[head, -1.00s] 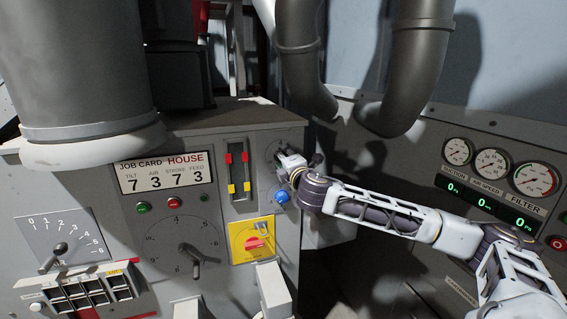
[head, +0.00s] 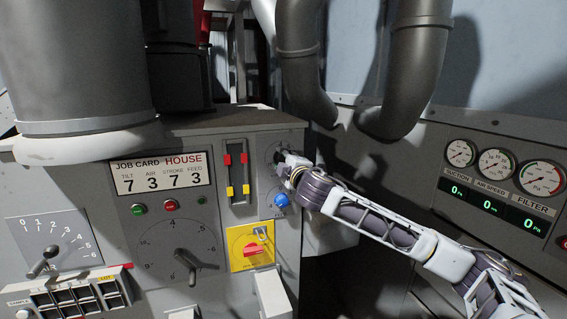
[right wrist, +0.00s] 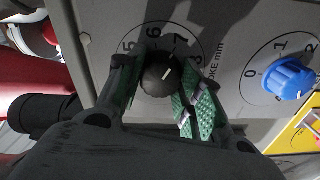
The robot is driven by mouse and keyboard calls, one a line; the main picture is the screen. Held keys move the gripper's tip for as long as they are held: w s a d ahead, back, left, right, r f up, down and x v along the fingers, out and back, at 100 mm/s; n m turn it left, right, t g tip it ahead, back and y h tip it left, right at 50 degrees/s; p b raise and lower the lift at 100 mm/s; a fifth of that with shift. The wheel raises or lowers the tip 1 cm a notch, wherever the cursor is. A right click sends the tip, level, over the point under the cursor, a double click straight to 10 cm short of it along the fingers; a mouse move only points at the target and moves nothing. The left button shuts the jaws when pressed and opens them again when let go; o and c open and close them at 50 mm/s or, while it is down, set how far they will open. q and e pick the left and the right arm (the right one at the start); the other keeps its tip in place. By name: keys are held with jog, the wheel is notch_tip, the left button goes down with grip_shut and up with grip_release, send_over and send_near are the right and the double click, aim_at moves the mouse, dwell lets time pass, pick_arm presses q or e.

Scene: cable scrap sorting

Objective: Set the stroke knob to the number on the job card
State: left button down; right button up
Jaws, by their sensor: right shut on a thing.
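The job card (head: 163,176) on the grey panel reads TILT 7, AIR 3, STROKE 7, FEED 3. The stroke knob (right wrist: 158,80) is round and black with a white pointer line. In the right wrist view its pointer slants up and right, toward the side of the 7 and 8; I cannot tell exactly which mark it meets. My right gripper (right wrist: 160,92) is shut on the knob, one green-padded finger on each side. In the head view my right gripper (head: 284,163) hides most of the knob. My left gripper is not in view.
A blue knob (head: 281,200) sits just below, and also shows in the right wrist view (right wrist: 289,78). A yellow plate with a red switch (head: 254,250) is lower down. A large dial (head: 168,244) and a lever (head: 44,262) lie further left.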

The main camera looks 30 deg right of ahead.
jog(key=shift+f, duration=0.15)
jog(key=o, duration=1)
jog(key=shift+o, duration=0.2)
jog(key=shift+s, duration=0.1)
jog(key=v, duration=0.9)
jog(key=shift+s, duration=0.3)
dwell(0.5)
jog(key=shift+s+a, duration=0.2)
jog(key=shift+s, duration=0.1)
jog(key=shift+s, duration=0.35)
